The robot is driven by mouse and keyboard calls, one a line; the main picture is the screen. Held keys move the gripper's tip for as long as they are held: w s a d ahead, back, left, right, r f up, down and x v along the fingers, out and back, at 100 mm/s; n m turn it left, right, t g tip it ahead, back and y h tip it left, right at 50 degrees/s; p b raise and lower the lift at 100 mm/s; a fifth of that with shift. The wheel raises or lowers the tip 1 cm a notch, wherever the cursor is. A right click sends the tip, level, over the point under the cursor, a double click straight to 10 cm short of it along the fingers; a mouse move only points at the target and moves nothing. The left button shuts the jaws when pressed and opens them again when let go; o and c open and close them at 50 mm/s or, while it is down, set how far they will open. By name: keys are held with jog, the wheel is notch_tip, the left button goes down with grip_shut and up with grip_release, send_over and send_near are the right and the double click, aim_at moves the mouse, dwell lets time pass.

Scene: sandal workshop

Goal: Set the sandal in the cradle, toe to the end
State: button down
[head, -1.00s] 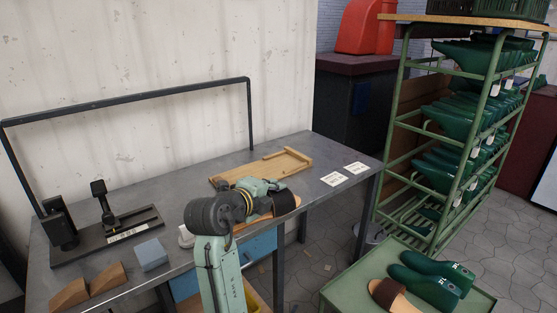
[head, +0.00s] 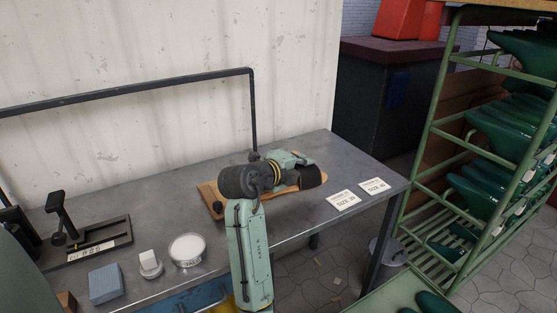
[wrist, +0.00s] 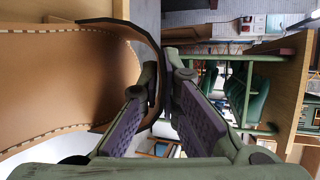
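The sandal, with a tan sole and a wide dark strap (head: 311,177), is in my gripper (head: 300,164) above the far part of the table. In the wrist view, the stitched tan sole (wrist: 60,85) fills the left, and the strap's edge runs between my fingertips (wrist: 163,88), which are closed on it. The wooden cradle (head: 207,192) lies on the table below; my arm and the sandal cover most of it, including its far end. I cannot tell whether the sole touches the cradle.
Two size cards (head: 343,199) lie right of the cradle. A round white tub (head: 187,249), a blue block (head: 105,283) and a black stand (head: 85,243) occupy the table's left. A dark rail (head: 120,93) runs behind. A green rack (head: 440,150) stands right.

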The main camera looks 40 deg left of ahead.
jog(key=w+a+f+p, duration=0.1)
jog(key=a, duration=0.2)
jog(key=w+a+f+p, duration=0.2)
jog(key=a, duration=0.2)
jog(key=w+a+f+p, duration=0.1)
jog(key=w+a+p, duration=0.1)
jog(key=a, duration=0.1)
jog(key=shift+a+f, duration=0.15)
jog(key=shift+a, duration=0.1)
jog(key=shift+f, duration=0.1)
jog(key=c, duration=2.3)
grip_release()
jog(key=shift+f+b, duration=0.15)
jog(key=shift+b, duration=0.2)
jog(key=o, duration=0.5)
jog(key=shift+r, duration=0.25)
